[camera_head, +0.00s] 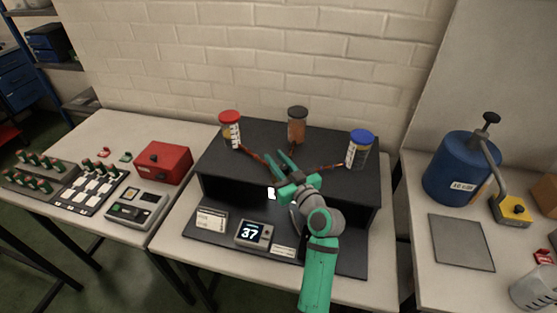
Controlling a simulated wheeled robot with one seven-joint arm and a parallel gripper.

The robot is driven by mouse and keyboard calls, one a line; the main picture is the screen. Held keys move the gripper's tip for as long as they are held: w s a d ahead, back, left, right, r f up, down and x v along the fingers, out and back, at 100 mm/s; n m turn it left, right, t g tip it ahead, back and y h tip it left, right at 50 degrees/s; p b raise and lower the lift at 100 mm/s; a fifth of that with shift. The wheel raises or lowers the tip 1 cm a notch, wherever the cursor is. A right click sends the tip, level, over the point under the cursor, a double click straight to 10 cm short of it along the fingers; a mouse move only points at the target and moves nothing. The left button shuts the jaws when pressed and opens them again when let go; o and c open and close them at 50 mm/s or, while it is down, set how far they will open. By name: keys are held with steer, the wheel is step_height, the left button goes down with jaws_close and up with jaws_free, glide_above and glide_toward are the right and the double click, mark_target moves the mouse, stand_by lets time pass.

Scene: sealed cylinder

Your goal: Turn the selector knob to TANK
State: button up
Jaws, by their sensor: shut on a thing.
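My gripper (276,164) reaches over the black stepped console (216,165), its two green fingers on the upper deck where the pipes come together. It is shut on the selector knob, which my fingers and wrist mostly hide, so its pointing direction and the TANK mark cannot be read. Copper-coloured pipes lead from the middle to a red-capped jar (230,130) at left and a blue-capped jar (359,149) at right. A brown, dark-capped jar (297,125) stands at the back middle.
A display (253,234) reading 37 and a white card (211,220) sit on the lower deck. A red box (163,162) and a switch panel are on the left table. A blue cylinder (460,170) with a yellow-based lever stands on the right table.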

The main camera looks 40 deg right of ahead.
mark_target(287, 171)
steer(key=shift+a+n+y, duration=0.15)
steer(key=shift+n+y, duration=0.4)
steer(key=shift+y, duration=0.3)
steer(key=shift+a+n+y, duration=0.15)
steer(key=shift+n+y, duration=0.4)
steer(key=shift+y, duration=0.3)
steer(key=shift+a+f+y, duration=0.1)
steer(key=shift+a+y, duration=0.05)
steer(key=shift+y, duration=0.15)
steer(key=o, duration=1.1)
steer(key=shift+w, duration=0.1)
steer(key=shift+c, duration=0.2)
steer(key=shift+s, duration=0.2)
steer(key=s, duration=0.3)
steer(key=s+d, duration=0.1)
steer(key=s, duration=0.6)
steer(key=shift+s+d, duration=0.25)
steer(key=shift+s, duration=0.1)
